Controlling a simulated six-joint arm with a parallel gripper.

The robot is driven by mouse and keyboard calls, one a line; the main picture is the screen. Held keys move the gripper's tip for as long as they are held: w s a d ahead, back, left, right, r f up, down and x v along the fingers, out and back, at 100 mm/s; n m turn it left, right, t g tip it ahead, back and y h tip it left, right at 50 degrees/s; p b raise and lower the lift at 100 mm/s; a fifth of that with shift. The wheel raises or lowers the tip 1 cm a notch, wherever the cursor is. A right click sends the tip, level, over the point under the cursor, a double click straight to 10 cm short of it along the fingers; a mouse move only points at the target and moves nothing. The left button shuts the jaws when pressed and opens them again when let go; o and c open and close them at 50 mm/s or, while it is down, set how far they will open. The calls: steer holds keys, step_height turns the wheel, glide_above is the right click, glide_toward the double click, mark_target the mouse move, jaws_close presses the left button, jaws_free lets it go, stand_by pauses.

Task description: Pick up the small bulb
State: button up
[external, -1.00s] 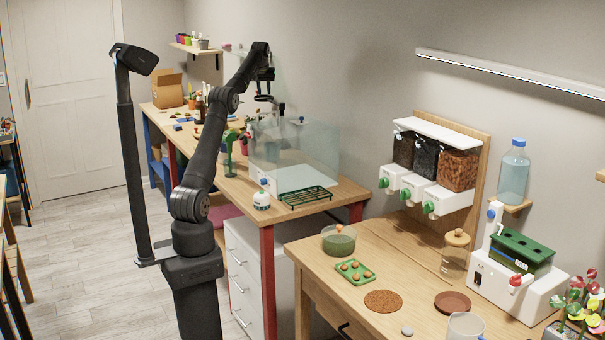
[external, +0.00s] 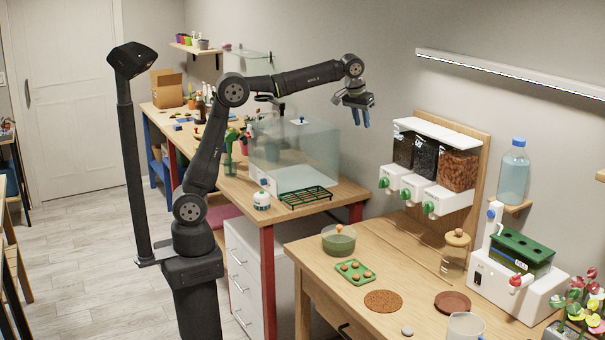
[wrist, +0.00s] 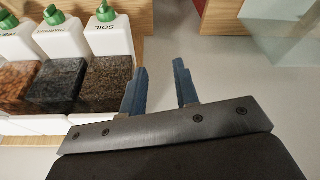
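Several small orange-brown bulbs (external: 354,266) sit in the green tray (external: 345,279) on the front wooden table. They are too small in the picture for me to tell which is the smallest. My gripper (external: 360,119) is raised high, well above and behind the tray, with its blue fingers pointing down. In the wrist view my gripper (wrist: 158,72) shows two fingers apart with nothing between them. No bulb shows in the wrist view.
A glass bowl (external: 338,244) with green contents, a round cork mat (external: 383,301) and a brown saucer (external: 452,302) stand near the tray. Dispensers (external: 432,176) hang behind the table; their labels show in the wrist view. A clear box (external: 300,150) stands on the back table.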

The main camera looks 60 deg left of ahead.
steer(key=s+d+f+m, duration=0.1)
steer(key=s+d+m, duration=0.2)
steer(key=s+d, duration=1.25)
steer(key=m+h, duration=0.1)
steer(key=m, duration=0.1)
glide_above(343, 265)
steer(key=s, duration=0.2)
steer(key=f, duration=3)
steer(key=shift+w+a+f, duration=0.15)
steer(key=shift+w+f, duration=0.05)
steer(key=shift+f, duration=0.2)
steer(key=shift+x, duration=2.9)
steer(key=shift+c, duration=0.5)
jaws_close()
